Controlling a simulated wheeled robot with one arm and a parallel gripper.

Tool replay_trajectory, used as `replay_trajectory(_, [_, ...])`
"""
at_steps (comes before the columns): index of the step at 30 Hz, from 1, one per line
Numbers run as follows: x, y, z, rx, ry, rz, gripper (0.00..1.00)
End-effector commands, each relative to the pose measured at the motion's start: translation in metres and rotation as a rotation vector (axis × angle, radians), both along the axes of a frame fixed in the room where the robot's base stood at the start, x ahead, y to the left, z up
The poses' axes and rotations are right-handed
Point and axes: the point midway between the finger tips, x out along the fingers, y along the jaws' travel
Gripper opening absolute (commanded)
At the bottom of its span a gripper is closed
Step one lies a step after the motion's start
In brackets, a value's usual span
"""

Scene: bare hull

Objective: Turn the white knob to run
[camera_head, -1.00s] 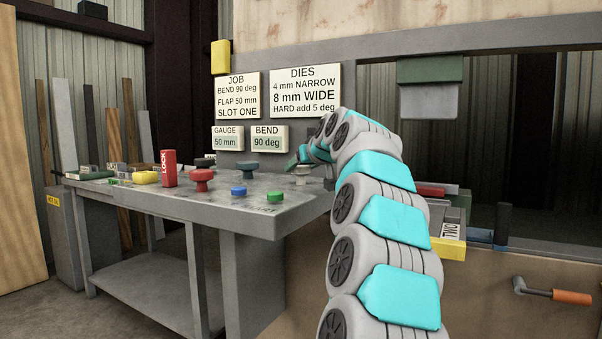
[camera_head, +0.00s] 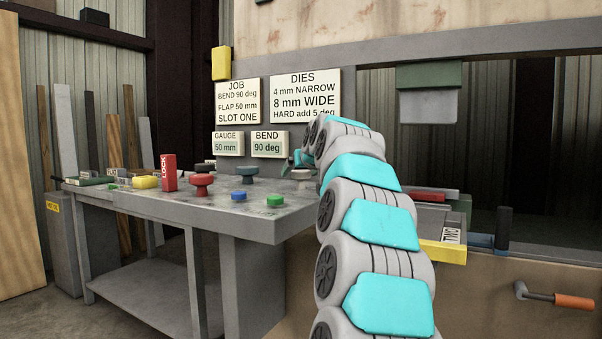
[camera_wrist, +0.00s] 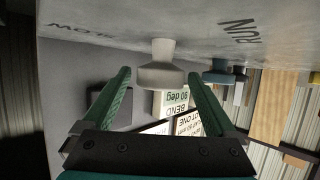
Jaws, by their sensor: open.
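The white knob (camera_head: 300,175) stands at the right end of the grey bench top, partly beside my arm. In the wrist view, which is upside down, the white knob (camera_wrist: 161,68) shows a narrow stem and a wider cap. My gripper (camera_wrist: 159,78) is open, with one green finger on each side of the knob's cap and gaps between. In the head view my gripper (camera_head: 300,158) is small and just above the knob. The word RUN (camera_wrist: 238,30) is on the panel to the right of the knob, and another label, seemingly SLOW (camera_wrist: 82,29), is to the left. No pointer on the knob is visible.
Signs hang behind. A yellow-edged tray (camera_head: 443,252) is right of my arm.

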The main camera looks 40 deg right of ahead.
Motion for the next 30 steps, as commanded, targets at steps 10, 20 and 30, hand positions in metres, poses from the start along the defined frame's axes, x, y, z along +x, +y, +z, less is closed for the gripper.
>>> replay_trajectory(10, [-0.010, 0.004, 0.006, -0.002, -0.004, 0.000, 0.92])
replay_trajectory(20, [-0.050, 0.022, 0.023, -0.003, -0.004, 0.000, 0.92])
replay_trajectory(30, [-0.066, 0.029, 0.029, 0.000, 0.001, 0.000, 0.92])
